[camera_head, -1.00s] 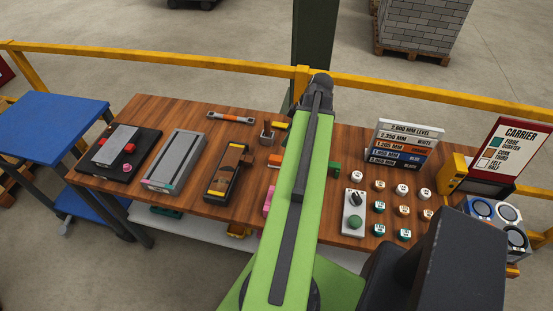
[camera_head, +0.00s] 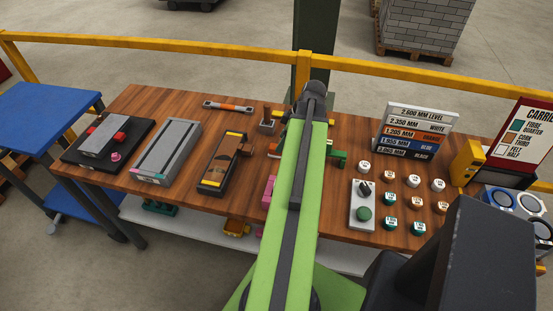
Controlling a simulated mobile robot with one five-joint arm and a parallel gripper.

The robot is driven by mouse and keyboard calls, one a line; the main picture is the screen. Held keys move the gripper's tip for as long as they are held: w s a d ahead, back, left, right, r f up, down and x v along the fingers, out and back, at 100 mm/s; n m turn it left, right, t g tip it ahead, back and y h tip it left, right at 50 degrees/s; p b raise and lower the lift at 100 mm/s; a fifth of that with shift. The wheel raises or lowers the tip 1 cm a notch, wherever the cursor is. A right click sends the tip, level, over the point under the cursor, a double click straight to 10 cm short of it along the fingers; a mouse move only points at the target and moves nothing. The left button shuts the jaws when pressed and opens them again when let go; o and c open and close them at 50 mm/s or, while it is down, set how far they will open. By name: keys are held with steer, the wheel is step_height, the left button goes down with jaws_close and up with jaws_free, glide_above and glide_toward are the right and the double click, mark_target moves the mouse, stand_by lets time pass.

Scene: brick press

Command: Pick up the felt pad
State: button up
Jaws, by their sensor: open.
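I cannot tell for sure which thing is the felt pad. The carrier sign (camera_head: 533,127) at the right lists fibre, cork and felt beside teal, orange and white patches. Several small round caps with white, orange-tan and teal colours stand in rows on the right of the bench, such as a white one (camera_head: 415,181). My green arm stretches away from me over the middle of the bench. Its far end is dark, and my gripper does not show; it is hidden or beyond the arm. Part of the bench behind the arm is hidden too.
The wooden bench (camera_head: 190,203) carries a black fixture (camera_head: 70,153), a grey block (camera_head: 168,150), a wooden tool (camera_head: 222,160) and a grey button box (camera_head: 361,220). A labelled rack (camera_head: 418,130) stands behind the caps. A yellow rail (camera_head: 180,57) and a dark green post (camera_head: 315,35) stand behind.

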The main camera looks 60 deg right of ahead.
steer(key=b+x, duration=0.4)
steer(key=x, duration=0.1)
steer(key=shift+w+f+b, duration=0.15)
steer(key=shift+w+b, duration=0.15)
steer(key=shift+b, duration=0.05)
steer(key=shift+r, duration=0.2)
jaws_close()
